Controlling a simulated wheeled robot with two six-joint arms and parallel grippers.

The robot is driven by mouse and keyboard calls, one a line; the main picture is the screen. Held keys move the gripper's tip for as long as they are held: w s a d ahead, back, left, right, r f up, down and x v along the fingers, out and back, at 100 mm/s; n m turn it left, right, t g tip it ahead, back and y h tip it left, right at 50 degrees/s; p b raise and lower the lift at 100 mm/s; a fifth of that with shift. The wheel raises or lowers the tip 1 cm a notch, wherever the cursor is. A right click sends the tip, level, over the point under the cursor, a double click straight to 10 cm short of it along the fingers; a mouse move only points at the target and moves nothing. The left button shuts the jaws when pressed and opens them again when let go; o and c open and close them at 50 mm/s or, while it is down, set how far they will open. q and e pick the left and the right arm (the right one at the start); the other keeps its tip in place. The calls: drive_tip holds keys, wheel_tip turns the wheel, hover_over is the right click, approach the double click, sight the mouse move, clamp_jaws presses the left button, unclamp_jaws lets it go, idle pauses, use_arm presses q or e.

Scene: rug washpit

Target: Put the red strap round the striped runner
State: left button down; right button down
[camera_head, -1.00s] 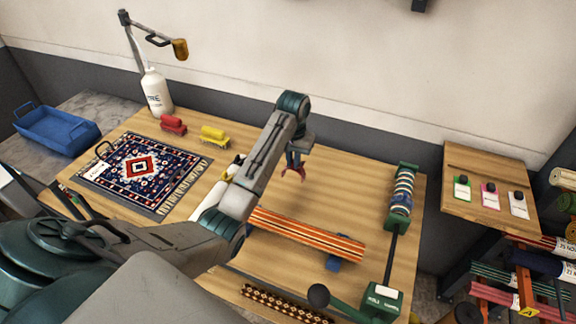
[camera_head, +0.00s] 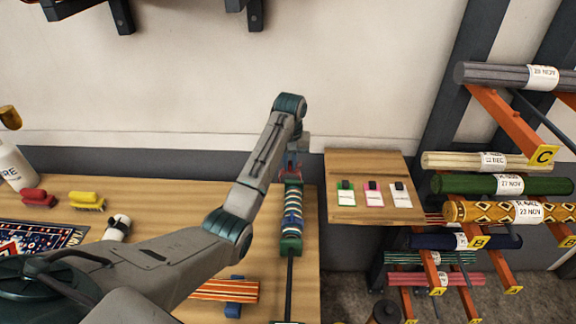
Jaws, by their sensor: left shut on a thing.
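My left gripper (camera_head: 292,162) is partly hidden behind its own arm, high over the right end of the table. It is shut on a small red thing, which looks like the red strap (camera_head: 294,176); the picture is too small to show its full shape. The striped runner (camera_head: 222,290), rolled up in orange, red and pale stripes, lies on the table at the lower middle, on a blue support (camera_head: 234,309). Its left part is hidden behind my arm. The gripper and strap are apart from the runner. My right gripper is not in view.
A green stand with several coloured bands (camera_head: 291,215) is at the table's right edge, just below the gripper in the picture. A wooden board with cards (camera_head: 370,212) is to its right, then a rack of rolled rugs (camera_head: 510,185). Brushes (camera_head: 87,200) lie at left.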

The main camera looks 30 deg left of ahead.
use_arm(q)
drive_tip(key=shift+w+d, duration=0.5)
drive_tip(key=shift+s+f, duration=0.1)
drive_tip(key=shift+f, duration=0.65)
wheel_tip(320, 180, down, 2)
drive_tip(key=shift+f, duration=0.1)
drive_tip(key=shift+f+b, duration=0.55)
drive_tip(key=shift+f, duration=3.75)
